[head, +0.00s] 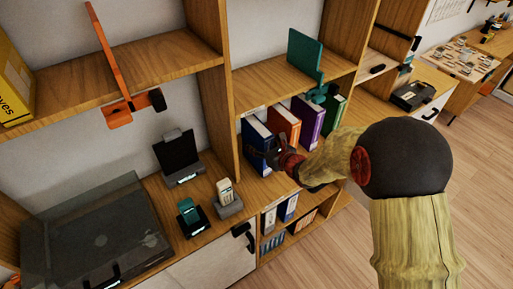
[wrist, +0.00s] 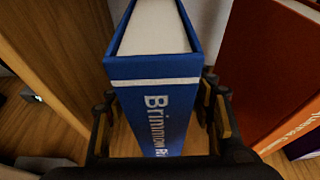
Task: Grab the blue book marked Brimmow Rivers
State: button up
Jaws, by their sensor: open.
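The blue book (head: 257,143) stands upright at the left end of a row on a shelf of the wooden bookcase. In the wrist view the blue book (wrist: 156,95) shows its spine with a white band and white letters reading "Brimmow Ri", the rest hidden low down. My gripper (wrist: 162,112) is open, with one finger on each side of the spine. Whether the fingers touch the covers I cannot tell. In the head view my gripper (head: 280,155) is at the front of the blue book and partly hides it.
An orange book (wrist: 276,70) stands to the right with a gap; it also shows in the head view (head: 287,124). A purple book (head: 309,118) and a green book (head: 335,112) stand further right. A wooden upright panel (wrist: 50,50) is close on the left.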

jog(key=shift+w+a+f, duration=0.15)
jog(key=shift+w+a, duration=0.1)
jog(key=shift+w, duration=0.15)
jog(key=shift+c, duration=0.4)
grip_shut()
dwell(0.4)
